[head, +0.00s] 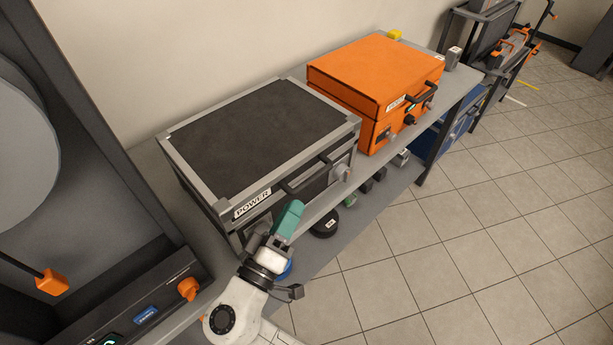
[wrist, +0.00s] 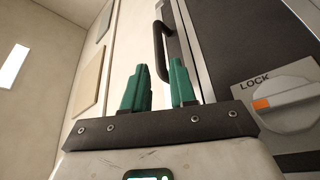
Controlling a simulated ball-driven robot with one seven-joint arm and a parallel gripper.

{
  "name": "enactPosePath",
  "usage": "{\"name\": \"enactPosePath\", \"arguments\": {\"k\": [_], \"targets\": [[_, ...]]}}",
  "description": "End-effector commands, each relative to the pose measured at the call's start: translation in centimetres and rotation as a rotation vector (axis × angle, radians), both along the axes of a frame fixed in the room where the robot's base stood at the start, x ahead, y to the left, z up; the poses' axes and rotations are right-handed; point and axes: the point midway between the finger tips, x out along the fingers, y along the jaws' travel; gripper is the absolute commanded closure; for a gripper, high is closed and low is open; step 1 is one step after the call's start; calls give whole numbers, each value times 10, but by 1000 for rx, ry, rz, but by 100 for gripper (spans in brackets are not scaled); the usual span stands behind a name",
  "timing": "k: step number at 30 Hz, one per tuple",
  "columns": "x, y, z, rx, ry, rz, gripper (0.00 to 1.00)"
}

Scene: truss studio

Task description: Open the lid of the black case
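The black case (head: 262,128) with grey edges and a POWER label stands on a grey bench, its lid shut. A black handle (wrist: 168,42) runs along its front, and a grey LOCK knob (wrist: 288,100) with an orange mark sits beside it; the knob (head: 341,173) also shows in the head view. My gripper (head: 290,215) is in front of the case near the label. In the wrist view its green fingers (wrist: 158,85) are apart with nothing between them. The handle appears just beyond the fingertips; I cannot tell the exact distance.
An orange case (head: 375,75) stands right of the black case. A dark panel with an orange knob (head: 188,288) is at the left. A lower shelf holds small items, including a black round one (head: 325,225). The tiled floor (head: 480,210) at right is clear.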

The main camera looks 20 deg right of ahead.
Motion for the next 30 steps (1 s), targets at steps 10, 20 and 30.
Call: {"name": "enactPosePath", "arguments": {"k": [10, 20, 30], "targets": [[37, -48, 15, 1, 1, -4, 74], [49, -64, 17, 2, 1, -1, 74], [49, -64, 17, 2, 1, -1, 86]]}}
